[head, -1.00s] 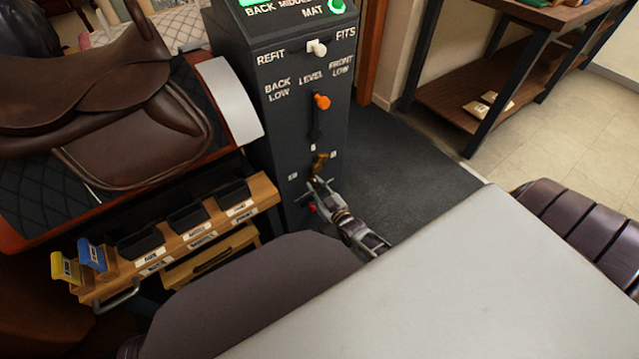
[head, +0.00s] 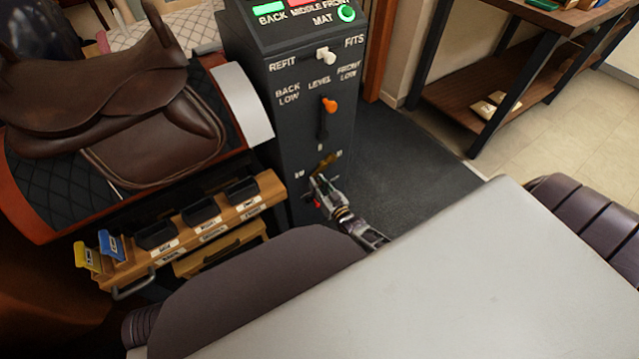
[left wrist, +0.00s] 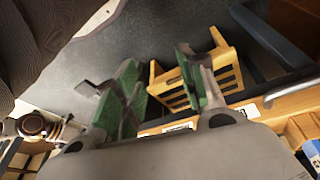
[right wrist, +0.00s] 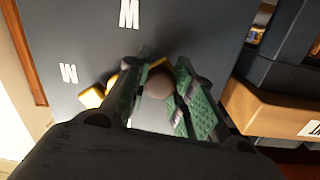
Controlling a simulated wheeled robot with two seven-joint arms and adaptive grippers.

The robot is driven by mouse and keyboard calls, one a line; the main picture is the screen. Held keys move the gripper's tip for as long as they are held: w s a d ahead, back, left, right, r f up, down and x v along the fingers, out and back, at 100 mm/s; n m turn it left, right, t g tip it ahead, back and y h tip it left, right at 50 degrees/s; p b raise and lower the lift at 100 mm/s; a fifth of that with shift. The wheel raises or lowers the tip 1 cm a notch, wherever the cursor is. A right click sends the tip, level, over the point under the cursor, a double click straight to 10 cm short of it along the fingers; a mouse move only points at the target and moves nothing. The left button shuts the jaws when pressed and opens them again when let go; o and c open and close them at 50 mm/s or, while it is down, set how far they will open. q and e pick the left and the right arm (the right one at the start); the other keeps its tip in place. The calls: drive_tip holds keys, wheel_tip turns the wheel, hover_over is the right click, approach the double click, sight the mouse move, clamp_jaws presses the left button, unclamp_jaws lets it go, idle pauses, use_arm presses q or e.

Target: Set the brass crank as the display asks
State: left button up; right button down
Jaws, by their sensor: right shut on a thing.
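The brass crank (head: 326,162) is low on the front of the dark cabinet (head: 290,120), among small labels. My right gripper (head: 318,186) is at it. In the right wrist view, my right gripper (right wrist: 160,90) is shut on the crank's round brown knob (right wrist: 160,84), with brass parts (right wrist: 92,97) to the left and letters M and W on the panel. The display (head: 290,10) on top is cut off by the frame; a green lit patch shows above BACK. My left gripper (left wrist: 158,85) is open and empty in the left wrist view, out of the head view.
Above the crank are an orange-knobbed lever (head: 329,105) under LEVEL and a white switch (head: 325,55) between REFIT and FITS. A saddle (head: 110,100) and a wooden rack of black bins (head: 200,212) stand left. A pale tabletop (head: 430,280) fills the foreground.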

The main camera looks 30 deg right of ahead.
drive_tip(key=r+m+p, duration=0.2)
drive_tip(key=m, duration=0.1)
drive_tip(key=shift+a, duration=0.35)
use_arm(q)
drive_tip(key=shift+g+y, duration=0.3)
drive_tip(key=shift+g, duration=0.3)
drive_tip(key=shift+s+a+f+p, duration=0.2)
drive_tip(key=shift+f+p, duration=0.1)
drive_tip(key=shift+f, duration=0.6)
drive_tip(key=shift+s+a+f+p, duration=0.1)
drive_tip(key=shift+a+f+p, duration=0.15)
drive_tip(key=shift+f, duration=0.7)
drive_tip(key=shift+s+a+f+p, duration=0.15)
drive_tip(key=shift+f+p, duration=0.15)
drive_tip(key=shift+f, duration=0.6)
use_arm(e)
drive_tip(key=shift+a+r+m+y, duration=0.15)
drive_tip(key=shift+r+m, duration=0.25)
drive_tip(key=shift+m, duration=0.6)
drive_tip(key=shift+r+m+y, duration=0.25)
drive_tip(key=shift+r+m, duration=0.15)
drive_tip(key=shift+m, duration=0.6)
use_arm(q)
drive_tip(key=shift+f, duration=0.1)
use_arm(e)
drive_tip(key=c, duration=1.3)
unclamp_jaws()
drive_tip(key=shift+o, duration=0.7)
use_arm(q)
drive_tip(key=shift+w, duration=0.1)
